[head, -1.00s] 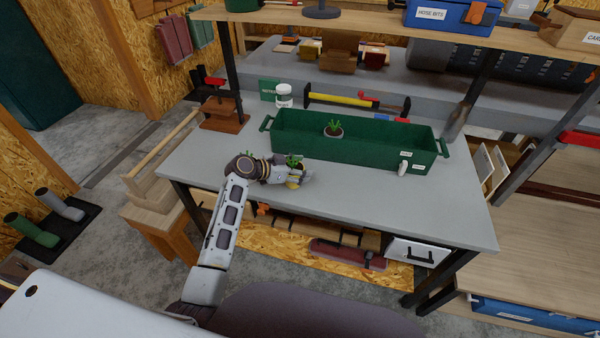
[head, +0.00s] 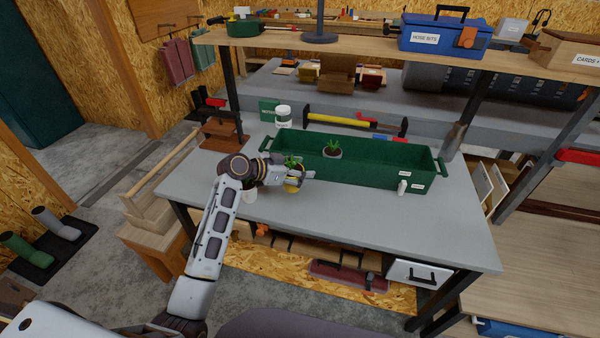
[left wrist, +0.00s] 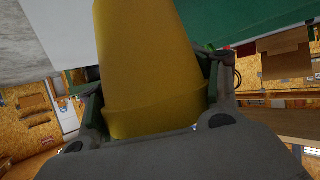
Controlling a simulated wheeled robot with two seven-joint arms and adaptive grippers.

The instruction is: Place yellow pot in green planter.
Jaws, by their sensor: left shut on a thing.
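The yellow pot (head: 292,187) with a small green plant is held in my left gripper (head: 297,178), above the grey bench top and in front of the planter's left end. In the left wrist view the yellow pot (left wrist: 150,70) fills the middle, between the fingers. The green planter (head: 380,169) is a long trough with end handles on the bench. A grey pot with a green plant (head: 332,153) stands inside it, left of its middle. The rest of its inside looks clear. My right gripper is not in view.
A small white object (head: 402,187) stands at the planter's front right. A white pot (head: 249,195) is partly hidden behind my left arm. A shelf (head: 370,43) runs above the back.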

